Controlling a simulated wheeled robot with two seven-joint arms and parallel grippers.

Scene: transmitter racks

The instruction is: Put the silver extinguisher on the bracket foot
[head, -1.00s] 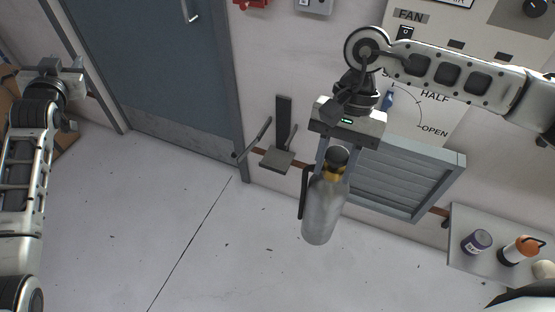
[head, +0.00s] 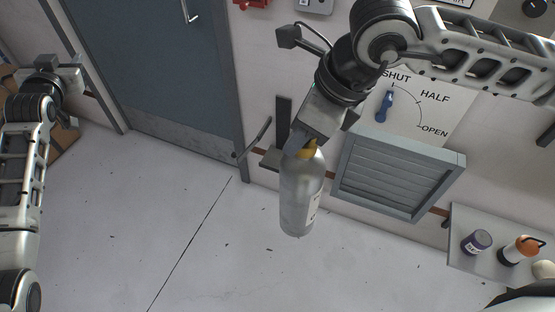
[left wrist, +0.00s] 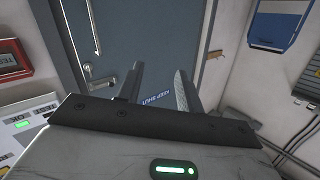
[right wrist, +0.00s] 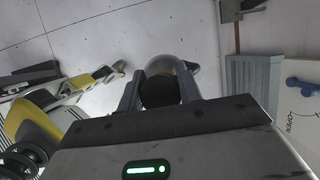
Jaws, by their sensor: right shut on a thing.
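The silver extinguisher (head: 300,196) has a yellow collar and hangs upright, slightly tilted, from my right gripper (head: 303,142). My right gripper is shut on its neck; in the right wrist view the extinguisher's dark top (right wrist: 160,92) sits between the fingers. The bracket is on the wall beside the door, with a dark back plate (head: 283,118) and a side arm (head: 256,138). Its foot (head: 269,159) is partly hidden behind the gripper and extinguisher. In the head view the extinguisher overlaps the foot's right side. My left gripper (left wrist: 158,85) is open and empty, far left of the bracket.
A grey louvred vent (head: 398,173) is on the wall right of the extinguisher, below a blue-handled dial (head: 384,106). A shelf (head: 459,222) at the lower right holds a purple can (head: 476,242) and an orange-topped bottle (head: 519,250). The blue door (head: 165,70) is left; the floor is clear.

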